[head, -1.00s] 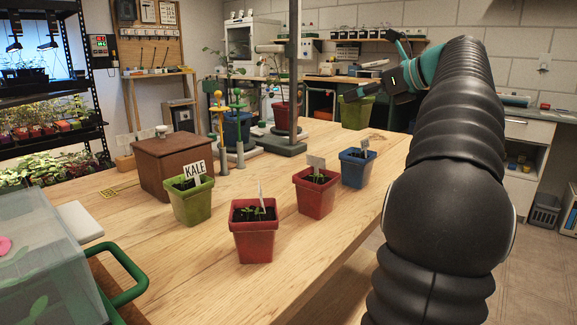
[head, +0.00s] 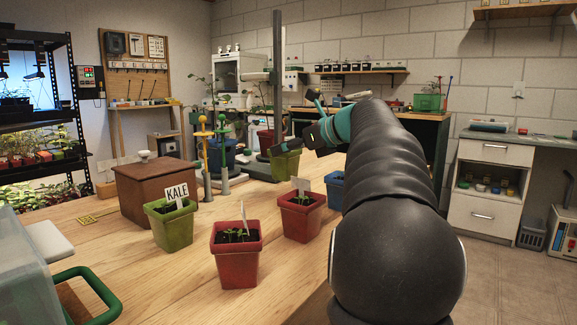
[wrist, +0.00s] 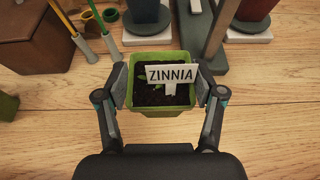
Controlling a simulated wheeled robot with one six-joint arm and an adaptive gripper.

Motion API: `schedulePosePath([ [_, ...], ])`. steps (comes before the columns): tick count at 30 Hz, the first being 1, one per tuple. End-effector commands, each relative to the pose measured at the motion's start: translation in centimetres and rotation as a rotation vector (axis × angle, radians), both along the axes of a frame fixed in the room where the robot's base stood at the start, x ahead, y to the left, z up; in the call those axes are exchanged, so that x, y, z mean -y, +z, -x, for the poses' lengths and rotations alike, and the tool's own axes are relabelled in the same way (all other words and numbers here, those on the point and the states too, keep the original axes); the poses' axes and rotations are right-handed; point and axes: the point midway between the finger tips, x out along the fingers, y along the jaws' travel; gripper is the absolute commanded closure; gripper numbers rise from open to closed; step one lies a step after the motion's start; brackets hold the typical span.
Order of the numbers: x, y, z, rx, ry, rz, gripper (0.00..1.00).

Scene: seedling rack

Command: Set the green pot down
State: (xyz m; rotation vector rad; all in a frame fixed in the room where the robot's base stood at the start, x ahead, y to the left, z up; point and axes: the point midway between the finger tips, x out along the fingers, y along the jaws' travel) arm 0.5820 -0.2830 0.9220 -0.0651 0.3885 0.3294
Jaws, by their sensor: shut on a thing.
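My gripper (wrist: 164,84) is shut on a green pot (wrist: 160,58) with dark soil, small leaves and a white ZINNIA label (wrist: 171,73). One finger presses on each side. In the head view, my gripper (head: 302,144) holds this green pot (head: 285,166) over the far part of the wooden table, behind a red pot (head: 301,220). I cannot tell whether its base touches the wood. Another green pot (head: 172,228), labelled KALE, stands at the left of the table.
A second red pot (head: 236,262) stands in front. A blue pot (head: 335,188) is partly hidden by my arm. A brown box (head: 140,195), coloured stakes (head: 222,165) and a stand's post (head: 277,80) are near the held pot. Bare wood (wrist: 270,105) lies around it.

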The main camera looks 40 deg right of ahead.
Motion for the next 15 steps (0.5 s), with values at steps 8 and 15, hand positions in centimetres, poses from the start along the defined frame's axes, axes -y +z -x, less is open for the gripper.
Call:
schedulePosePath([
  [8,0.0,-3.6,0.1,-0.001,-0.001,-0.002,0.71],
  [15,0.0,-3.7,0.1,0.001,-0.001,0.001,0.71],
])
